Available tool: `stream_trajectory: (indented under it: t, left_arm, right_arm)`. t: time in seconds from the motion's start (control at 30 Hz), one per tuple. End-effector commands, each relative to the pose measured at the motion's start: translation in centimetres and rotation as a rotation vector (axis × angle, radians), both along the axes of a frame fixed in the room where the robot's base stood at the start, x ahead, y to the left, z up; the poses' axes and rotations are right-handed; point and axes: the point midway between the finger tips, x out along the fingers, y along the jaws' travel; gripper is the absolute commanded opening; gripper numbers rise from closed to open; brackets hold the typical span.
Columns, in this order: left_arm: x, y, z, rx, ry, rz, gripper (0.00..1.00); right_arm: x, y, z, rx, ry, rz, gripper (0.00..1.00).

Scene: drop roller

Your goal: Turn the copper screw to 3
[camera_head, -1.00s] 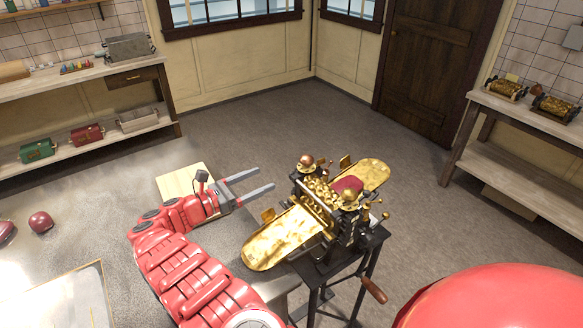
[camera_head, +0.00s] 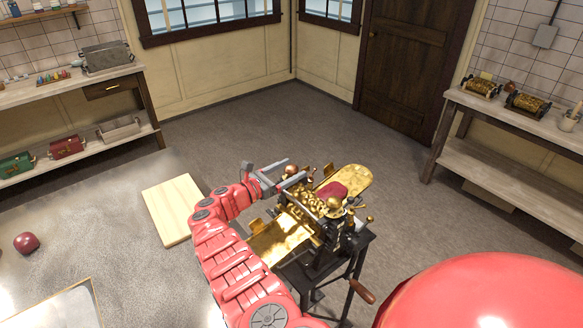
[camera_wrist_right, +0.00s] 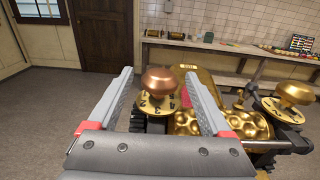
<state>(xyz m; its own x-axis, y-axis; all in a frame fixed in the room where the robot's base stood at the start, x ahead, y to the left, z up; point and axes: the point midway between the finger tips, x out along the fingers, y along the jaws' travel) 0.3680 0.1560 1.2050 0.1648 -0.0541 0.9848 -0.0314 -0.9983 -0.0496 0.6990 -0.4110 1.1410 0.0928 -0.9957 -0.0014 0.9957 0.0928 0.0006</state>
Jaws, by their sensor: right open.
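The copper screw (camera_wrist_right: 160,80) is a rounded copper knob above a numbered brass dial (camera_wrist_right: 155,104) on the brass drop roller (camera_head: 268,243). In the right wrist view it stands between the two fingers of my right gripper (camera_wrist_right: 164,92), with a gap on each side. The gripper is open. In the head view my right gripper (camera_head: 294,171) reaches the far left corner of the roller, and its fingers partly hide the copper screw. A second, brass screw (camera_wrist_right: 294,90) with its own dial stands to the right. I cannot read for sure which number is set. My left gripper is not in view.
The roller stands on a small dark table (camera_head: 337,270) with a wooden crank handle (camera_head: 362,291) low at the front. A red lump (camera_head: 333,189) lies on the roller's far side. A wooden board (camera_head: 172,208) lies on the metal counter to the left. Floor behind is clear.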

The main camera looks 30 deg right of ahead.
Motion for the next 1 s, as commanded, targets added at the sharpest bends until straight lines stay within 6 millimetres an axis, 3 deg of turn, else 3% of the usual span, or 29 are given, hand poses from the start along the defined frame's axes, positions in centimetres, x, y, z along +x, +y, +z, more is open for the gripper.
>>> stream_trajectory:
  t: [0.37,0.83,1.0]
  left_arm:
    - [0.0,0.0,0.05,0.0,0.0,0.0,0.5]
    - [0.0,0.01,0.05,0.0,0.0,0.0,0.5]
    - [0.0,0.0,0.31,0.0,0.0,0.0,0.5]
  right_arm:
    - [0.07,-0.82,0.02,-0.001,0.0,0.0,0.83]
    - [0.07,-0.78,0.02,0.0,0.0,0.0,0.02]
    - [0.06,-0.75,0.11,0.0,0.0,0.004,0.0]
